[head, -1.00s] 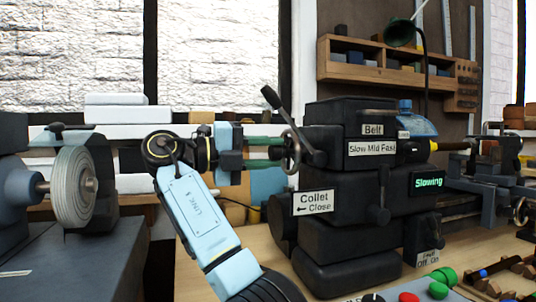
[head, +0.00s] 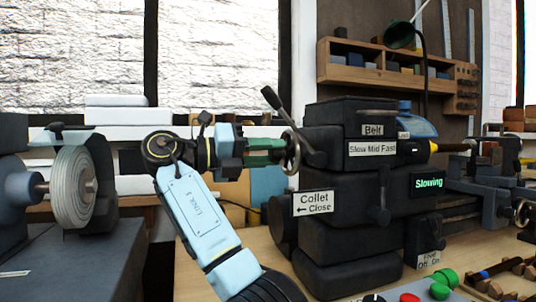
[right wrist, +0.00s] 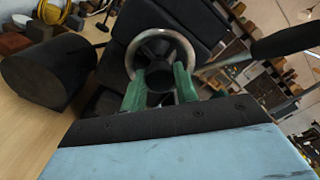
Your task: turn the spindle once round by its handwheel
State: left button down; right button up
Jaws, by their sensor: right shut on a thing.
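The handwheel (head: 296,151) is a metal ring on the left end of the dark lathe headstock (head: 350,188). In the right wrist view the handwheel (right wrist: 161,33) shows its bright rim and dark hub from the front. My right gripper (head: 277,150) comes in from the left, its green fingers against the wheel. In the right wrist view the right gripper (right wrist: 160,86) has one finger on each side of the hub, shut on the handwheel. The spindle itself is hidden inside the headstock. My left gripper is not in view.
A black lever (head: 284,112) rises close beside the wheel. A "Collet Close" sign (head: 313,202) and dark cylinder (head: 282,222) sit below. A green display (head: 429,183) reads "Slowing". A grinding wheel (head: 76,188) stands at left. The space below my right wrist is fairly open.

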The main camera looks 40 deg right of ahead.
aim_at(286, 130)
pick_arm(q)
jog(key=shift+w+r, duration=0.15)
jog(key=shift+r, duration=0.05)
pick_arm(e)
jog(key=shift+m, duration=0.3)
jog(key=o, duration=1)
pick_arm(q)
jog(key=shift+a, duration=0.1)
pick_arm(e)
notch_tip(286, 130, up, 4)
jog(key=shift+r+p, duration=0.25)
jog(key=shift+p, duration=0.65)
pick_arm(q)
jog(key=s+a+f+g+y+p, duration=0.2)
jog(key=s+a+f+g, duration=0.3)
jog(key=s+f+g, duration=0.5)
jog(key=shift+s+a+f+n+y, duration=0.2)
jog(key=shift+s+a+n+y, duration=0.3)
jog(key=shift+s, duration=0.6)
pick_arm(e)
jog(key=shift+r, duration=2.8)
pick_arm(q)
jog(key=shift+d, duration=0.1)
